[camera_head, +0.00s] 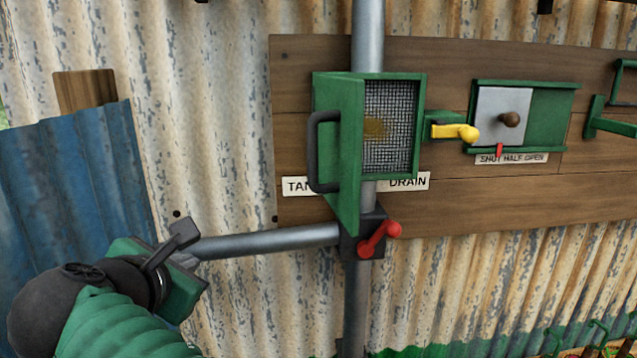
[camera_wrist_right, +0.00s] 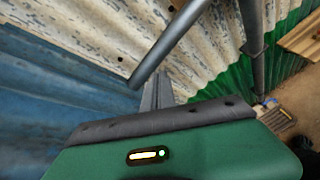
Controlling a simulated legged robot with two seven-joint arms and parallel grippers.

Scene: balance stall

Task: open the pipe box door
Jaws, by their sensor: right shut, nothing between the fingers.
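The pipe box (camera_head: 421,125) is a green frame on the plank board, with grey mesh and a brownish patch inside. Its green door (camera_head: 345,160) stands swung out from the left side, so part of the inside shows. A dark bar handle (camera_head: 313,150) is on the door's outer face. My right gripper (camera_head: 185,235) is at the lower left, below and left of the door and apart from it. Its fingers are shut and empty, near the grey side pipe's end; they also show in the right wrist view (camera_wrist_right: 157,90). My left gripper is not in view.
A grey side pipe (camera_head: 265,241) runs to a valve with a red lever (camera_head: 380,238) below the box. A yellow lever (camera_head: 455,131) sits right of the box, then a sliding plate with a knob (camera_head: 509,119). Blue corrugated sheet (camera_head: 75,190) stands at left.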

